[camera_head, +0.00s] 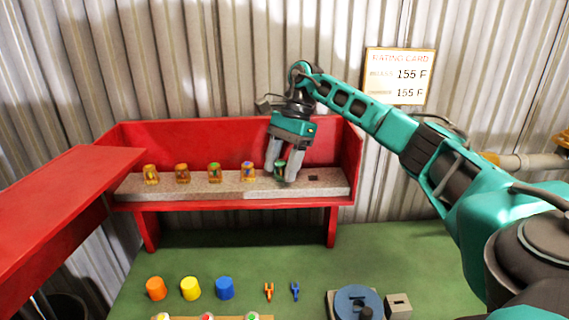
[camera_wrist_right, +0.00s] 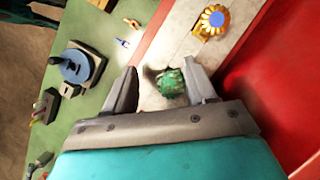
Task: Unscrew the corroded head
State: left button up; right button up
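The corroded head (camera_head: 280,168) is a small green, rough piece on the grey stone ledge (camera_head: 215,187), right of the brass heads. It also shows in the right wrist view (camera_wrist_right: 171,83). My right gripper (camera_head: 283,165) points down at it, one finger on each side. In the right wrist view my gripper (camera_wrist_right: 163,82) is open, with a clear gap on the left of the head and a smaller one on the right. The head's base is hard to make out. My left gripper is not in view.
Several brass heads (camera_head: 183,173) stand along the ledge inside the red box (camera_head: 215,132). A dark square hole (camera_head: 313,178) lies to the right. The green bench (camera_head: 290,262) carries coloured caps (camera_head: 190,288), two small forks and a blue disc fixture (camera_head: 357,301). A rating card (camera_head: 397,76) hangs behind.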

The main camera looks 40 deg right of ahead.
jog(key=shift+w+a+r, duration=0.1)
jog(key=shift+w+a, duration=0.05)
jog(key=shift+w, duration=0.2)
jog(key=m, duration=0.2)
jog(key=m+t, duration=0.1)
jog(key=shift+w+f, duration=0.25)
jog(key=shift+w, duration=0.1)
jog(key=m, duration=0.1)
jog(key=m+t, duration=0.1)
jog(key=shift+d+f+m, duration=0.15)
jog(key=shift+d+m, duration=0.05)
jog(key=shift+m, duration=0.1)
jog(key=shift+a+m+h, duration=0.1)
jog(key=shift+m+h, duration=0.2)
jog(key=shift+m, duration=0.1)
jog(key=m+t, duration=0.1)
jog(key=m, duration=0.1)
jog(key=m+h, duration=0.1)
jog(key=m, duration=0.1)
jog(key=shift+w+m+t, duration=0.1)
jog(key=shift+m+t, duration=0.3)
jog(key=m, duration=0.2)
jog(key=m+h, duration=0.1)
jog(key=m, duration=0.1)
jog(key=m+h, duration=0.1)
jog(key=m, duration=0.1)
jog(key=shift+w+d+t, duration=0.1)
jog(key=shift+d+t, duration=0.2)
jog(key=shift+t, duration=0.1)
